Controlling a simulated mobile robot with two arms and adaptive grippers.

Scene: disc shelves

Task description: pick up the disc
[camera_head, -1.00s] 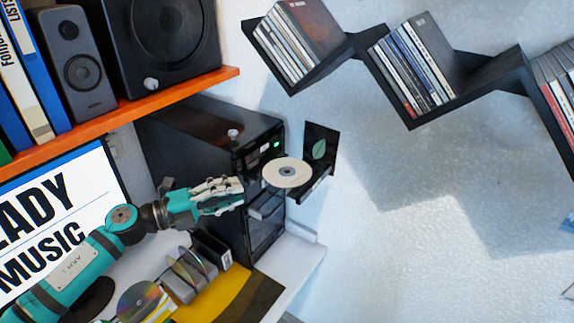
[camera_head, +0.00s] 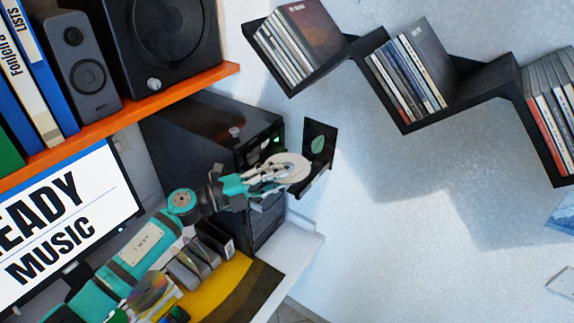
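A white disc (camera_head: 297,166) shows at the front of the black computer tower (camera_head: 190,130), over its pulled-out disc tray (camera_head: 318,183). My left gripper (camera_head: 277,170) reaches in from the left, and its pale fingers overlap the left part of the disc. The fingers hide some of the disc. I cannot tell whether they are closed on it or whether the disc is lifted off the tray. My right gripper is not in view.
A shiny disc (camera_head: 149,288) lies lower left beside a rack of cases (camera_head: 193,262) on a yellow mat (camera_head: 238,285). A monitor (camera_head: 70,220) stands at left below an orange shelf (camera_head: 120,118). A black zigzag shelf (camera_head: 480,90) holds cases.

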